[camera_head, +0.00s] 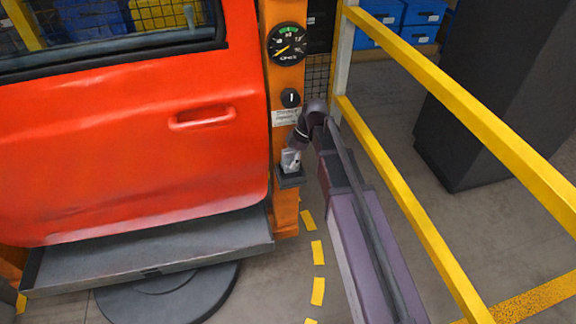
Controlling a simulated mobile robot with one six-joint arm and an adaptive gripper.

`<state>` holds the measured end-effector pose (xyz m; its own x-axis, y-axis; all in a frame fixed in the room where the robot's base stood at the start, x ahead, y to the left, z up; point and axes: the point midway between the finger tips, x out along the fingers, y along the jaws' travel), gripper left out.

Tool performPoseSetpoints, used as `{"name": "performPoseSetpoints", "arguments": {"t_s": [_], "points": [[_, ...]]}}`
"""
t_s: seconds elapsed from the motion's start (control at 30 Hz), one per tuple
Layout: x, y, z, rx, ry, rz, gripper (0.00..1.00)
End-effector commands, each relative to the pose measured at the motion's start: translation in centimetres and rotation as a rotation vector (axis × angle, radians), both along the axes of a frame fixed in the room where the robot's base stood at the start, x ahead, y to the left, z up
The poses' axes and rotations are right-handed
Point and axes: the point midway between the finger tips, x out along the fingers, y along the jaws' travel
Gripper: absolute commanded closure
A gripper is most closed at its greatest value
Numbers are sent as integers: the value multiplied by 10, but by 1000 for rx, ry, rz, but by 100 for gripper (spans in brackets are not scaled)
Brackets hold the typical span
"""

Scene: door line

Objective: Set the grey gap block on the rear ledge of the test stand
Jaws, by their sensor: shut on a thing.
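My arm reaches in from the bottom right to the orange post of the test stand (286,212). My gripper (291,153) points down at the post, small in view, and is shut on the grey gap block (290,162). The block shows as a small light grey piece, and its edges are hard to tell from the fingers. It is just above a small dark ledge (290,181) on the post. I cannot tell whether block and ledge touch, or whether this is the rear ledge.
A red door (130,150) stands on a grey tray (150,263) left of the post. A gauge (287,43) and a black knob (290,97) are above the ledge. Yellow rails (470,110) run along the right. A dark cabinet (490,80) stands behind them.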

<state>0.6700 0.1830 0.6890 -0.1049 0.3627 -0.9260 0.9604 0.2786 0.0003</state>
Motion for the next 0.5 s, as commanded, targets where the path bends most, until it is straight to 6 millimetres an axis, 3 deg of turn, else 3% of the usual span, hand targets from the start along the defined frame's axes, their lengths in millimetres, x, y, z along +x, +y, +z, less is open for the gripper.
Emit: {"name": "performPoseSetpoints", "arguments": {"t_s": [0.5], "points": [[0,-1,-34,0,0,-1,89]]}}
